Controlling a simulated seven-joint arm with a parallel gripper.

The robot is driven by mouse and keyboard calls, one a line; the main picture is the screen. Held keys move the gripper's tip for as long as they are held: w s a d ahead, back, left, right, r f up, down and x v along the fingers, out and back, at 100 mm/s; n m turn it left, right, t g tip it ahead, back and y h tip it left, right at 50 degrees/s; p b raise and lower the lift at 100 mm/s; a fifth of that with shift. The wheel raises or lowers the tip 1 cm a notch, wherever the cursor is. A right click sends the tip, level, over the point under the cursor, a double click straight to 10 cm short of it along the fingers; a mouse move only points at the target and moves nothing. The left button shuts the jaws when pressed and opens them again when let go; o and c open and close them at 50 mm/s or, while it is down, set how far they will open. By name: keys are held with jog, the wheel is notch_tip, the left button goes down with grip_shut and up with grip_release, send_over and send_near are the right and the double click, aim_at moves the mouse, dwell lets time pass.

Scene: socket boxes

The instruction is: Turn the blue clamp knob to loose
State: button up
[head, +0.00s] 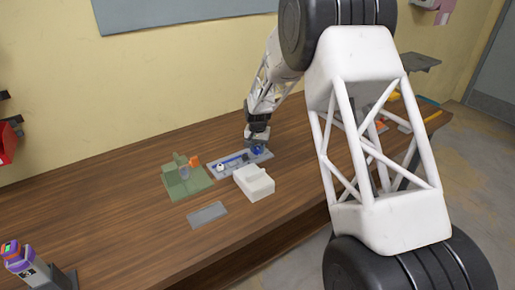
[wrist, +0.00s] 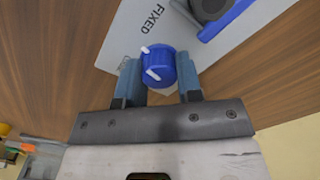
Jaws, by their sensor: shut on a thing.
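The blue clamp knob (wrist: 157,68) is round with white marks on its top and edge. It sits on a grey plate (wrist: 127,38) that bears the word FIXED. My gripper (wrist: 160,80) has its two blue-grey fingers on either side of the knob, shut on it. In the head view my gripper (head: 257,140) reaches down to the right end of the grey plate (head: 232,167), and the knob (head: 258,150) shows just below it. Part of the lettering near the knob is hidden by the left finger.
A blue bar with a dark round part (wrist: 208,8) lies near the knob on the plate. A green fixture (head: 184,184) with an orange part stands left, a white box (head: 254,182) in front, and a flat grey plate (head: 207,214) nearer.

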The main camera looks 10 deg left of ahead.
aim_at(257, 147)
jog(key=n, duration=0.5)
jog(key=shift+n, duration=0.3)
jog(key=n, duration=0.6)
dwell(0.4)
jog(key=o, duration=0.9)
jog(key=shift+o, duration=0.2)
jog(key=shift+r, duration=0.1)
jog(key=shift+r, duration=3.85)
